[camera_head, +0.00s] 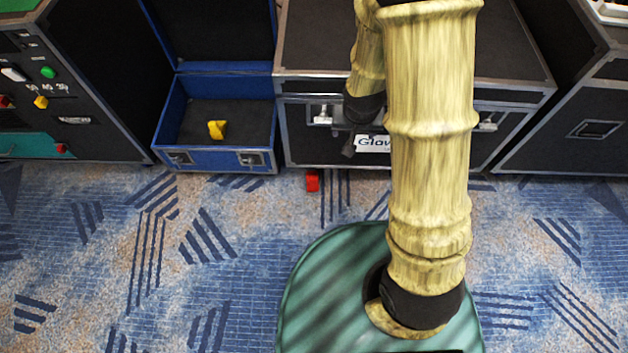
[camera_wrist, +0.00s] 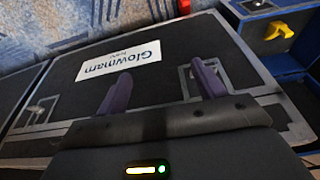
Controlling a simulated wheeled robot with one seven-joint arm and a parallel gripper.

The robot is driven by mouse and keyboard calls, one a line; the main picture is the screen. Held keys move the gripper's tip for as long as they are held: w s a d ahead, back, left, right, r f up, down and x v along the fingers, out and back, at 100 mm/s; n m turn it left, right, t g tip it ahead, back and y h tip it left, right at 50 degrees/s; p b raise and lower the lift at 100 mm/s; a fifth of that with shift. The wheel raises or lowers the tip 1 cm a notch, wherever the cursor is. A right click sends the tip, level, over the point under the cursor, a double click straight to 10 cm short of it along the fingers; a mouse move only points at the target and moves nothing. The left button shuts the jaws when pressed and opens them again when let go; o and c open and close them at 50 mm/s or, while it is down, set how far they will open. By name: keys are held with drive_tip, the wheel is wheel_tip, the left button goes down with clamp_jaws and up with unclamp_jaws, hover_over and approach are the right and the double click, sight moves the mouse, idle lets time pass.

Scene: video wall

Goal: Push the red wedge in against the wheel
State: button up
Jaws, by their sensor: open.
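The red wedge (camera_head: 312,182) lies on the carpet just in front of the large black flight case (camera_head: 500,137). A small part of the red wedge (camera_wrist: 184,6) shows at the top edge of the wrist view. I cannot make out the wheel in either view. My gripper (camera_wrist: 161,87) is open, its two purple fingers apart with nothing between them. They are over the front of the case, by its white label (camera_wrist: 118,60). In the head view my gripper is small and dark beside the label, above and to the right of the wedge.
An open blue case (camera_head: 163,135) holding a yellow object (camera_head: 217,129) stands left of the black case. A dark cabinet with coloured buttons (camera_head: 48,72) stands at far left, another dark case (camera_head: 570,150) at right. The carpet (camera_head: 240,235) around the wedge is clear.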

drive_tip(key=w+a+f+b, duration=0.1)
drive_tip(key=a+f+b, duration=0.15)
drive_tip(key=f, duration=0.45)
drive_tip(key=w+a+f+b, duration=0.1)
drive_tip(key=w+a+f, duration=0.15)
drive_tip(key=f, duration=0.55)
drive_tip(key=n+t+b, duration=0.1)
drive_tip(key=b, duration=0.2)
approach(313, 181)
drive_tip(key=v, duration=0.4)
drive_tip(key=shift+s+d+r, duration=0.1)
drive_tip(key=shift+s+d, duration=0.15)
drive_tip(key=shift+d, duration=0.05)
drive_tip(key=b+x, duration=0.3)
drive_tip(key=x, duration=0.2)
drive_tip(key=b+x, duration=0.3)
drive_tip(key=x, duration=0.3)
drive_tip(key=b+x, duration=0.3)
drive_tip(key=x, duration=0.3)
drive_tip(key=shift+w+a, duration=0.25)
drive_tip(key=shift+a, duration=0.1)
